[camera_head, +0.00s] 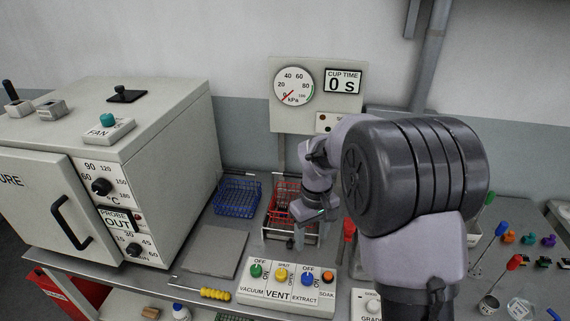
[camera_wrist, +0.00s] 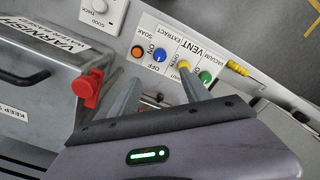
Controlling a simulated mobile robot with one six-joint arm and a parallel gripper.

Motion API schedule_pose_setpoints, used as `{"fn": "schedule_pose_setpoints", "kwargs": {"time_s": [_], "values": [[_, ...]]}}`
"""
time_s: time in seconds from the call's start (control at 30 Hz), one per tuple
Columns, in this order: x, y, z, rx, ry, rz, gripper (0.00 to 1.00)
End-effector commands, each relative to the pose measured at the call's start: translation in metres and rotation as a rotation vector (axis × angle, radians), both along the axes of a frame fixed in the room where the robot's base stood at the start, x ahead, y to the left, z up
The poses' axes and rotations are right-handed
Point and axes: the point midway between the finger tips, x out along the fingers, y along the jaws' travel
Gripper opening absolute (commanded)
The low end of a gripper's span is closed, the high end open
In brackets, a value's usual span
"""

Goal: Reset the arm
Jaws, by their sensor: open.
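My gripper (camera_head: 301,232) hangs over the bench in front of the red wire basket (camera_head: 280,212), with my arm reaching in from the right. In the wrist view, the two grey fingers of my gripper (camera_wrist: 160,82) are spread apart with nothing between them. Beyond them is the white control panel (camera_wrist: 172,62) with its green, yellow and blue knobs and an orange button. My arm hides part of the bench and the red basket in the head view.
A large oven (camera_head: 150,160) stands at the left. A blue wire basket (camera_head: 237,196) and a flat grey plate (camera_head: 214,252) are beside it. A yellow-handled tool (camera_head: 215,294) lies at the front edge. A varnish-labelled box with a red knob (camera_wrist: 88,88) is close to my gripper. Cups and small connectors are at the right.

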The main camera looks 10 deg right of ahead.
Motion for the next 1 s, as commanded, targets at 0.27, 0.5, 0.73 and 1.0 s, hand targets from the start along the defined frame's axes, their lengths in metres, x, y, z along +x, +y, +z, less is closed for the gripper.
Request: {"fn": "schedule_pose_setpoints", "kwargs": {"time_s": [0.27, 0.5, 0.73, 1.0], "values": [[-0.119, 0.021, 0.076, 0.134, -0.241, -0.368, 0.55], [-0.233, 0.039, 0.063, 0.315, -0.398, -0.669, 0.55], [-0.252, 0.042, 0.055, 0.358, -0.422, -0.727, 0.55], [-0.252, 0.042, 0.055, 0.358, -0.422, -0.727, 0.55]]}}
